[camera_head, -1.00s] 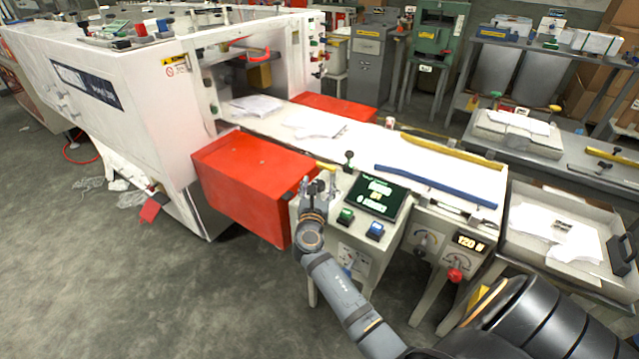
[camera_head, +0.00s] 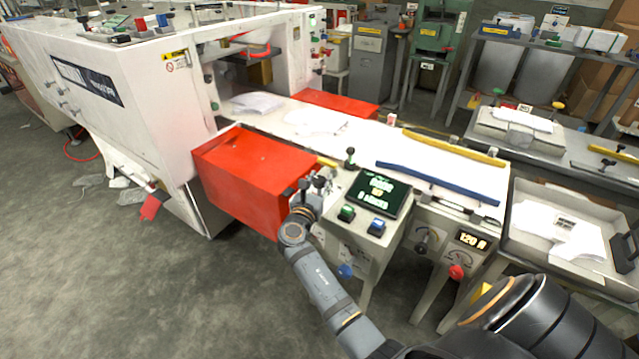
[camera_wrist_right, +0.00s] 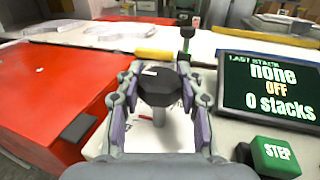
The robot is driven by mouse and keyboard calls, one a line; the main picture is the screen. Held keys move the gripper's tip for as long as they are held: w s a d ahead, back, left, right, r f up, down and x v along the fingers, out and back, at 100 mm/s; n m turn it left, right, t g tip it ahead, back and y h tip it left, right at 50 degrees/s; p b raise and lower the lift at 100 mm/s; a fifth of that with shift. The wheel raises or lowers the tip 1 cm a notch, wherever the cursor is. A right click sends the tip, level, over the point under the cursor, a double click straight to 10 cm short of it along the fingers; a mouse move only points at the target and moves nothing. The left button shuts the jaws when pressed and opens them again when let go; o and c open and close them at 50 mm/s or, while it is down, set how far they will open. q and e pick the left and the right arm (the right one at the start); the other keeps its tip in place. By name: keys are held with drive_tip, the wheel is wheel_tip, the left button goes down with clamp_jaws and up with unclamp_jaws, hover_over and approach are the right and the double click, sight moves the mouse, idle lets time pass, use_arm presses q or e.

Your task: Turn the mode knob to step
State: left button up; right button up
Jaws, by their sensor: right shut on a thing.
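The mode knob (camera_wrist_right: 163,88) is a black round knob with a small white mark on top, between the fingers in the wrist view. My right gripper (camera_wrist_right: 158,98) is shut on it from both sides. In the head view the gripper (camera_head: 307,192) is at the left end of the control panel, beside the red box. The screen (camera_wrist_right: 271,85) reads "LAST STACK none OFF 0 stacks". The knob's position labels are hidden by the gripper or too small to read. My left gripper is not in view.
A green STEP button (camera_wrist_right: 275,155) is close right of the gripper, with a blue button (camera_head: 376,227) beyond it. The red box (camera_head: 250,175) borders the panel on the left. A small black-topped lever (camera_head: 350,157) stands behind. Open floor (camera_head: 150,290) lies at front left.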

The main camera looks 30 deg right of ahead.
drive_tip(key=m+g+h, duration=0.1)
drive_tip(key=g, duration=0.1)
drive_tip(key=m+g+h+b, duration=0.1)
drive_tip(key=shift+f+m+g, duration=0.15)
drive_tip(key=shift+m+g, duration=0.25)
drive_tip(key=shift+m+g+h+b, duration=0.5)
drive_tip(key=shift+g, duration=0.2)
drive_tip(key=m+g+b, duration=0.2)
drive_tip(key=g+b, duration=0.1)
drive_tip(key=g, duration=0.1)
drive_tip(key=m+g+b, duration=0.3)
drive_tip(key=g, duration=0.1)
drive_tip(key=shift+s+h, duration=0.1)
drive_tip(key=shift+h, duration=0.3)
drive_tip(key=shift+m+g+b, duration=0.3)
drive_tip(key=shift+m+g, duration=0.1)
drive_tip(key=shift+g, duration=0.1)
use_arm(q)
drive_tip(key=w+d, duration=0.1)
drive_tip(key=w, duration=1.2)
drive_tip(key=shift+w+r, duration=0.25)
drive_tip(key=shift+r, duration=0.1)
use_arm(e)
drive_tip(key=shift+g, duration=0.3)
drive_tip(key=o, duration=1.2)
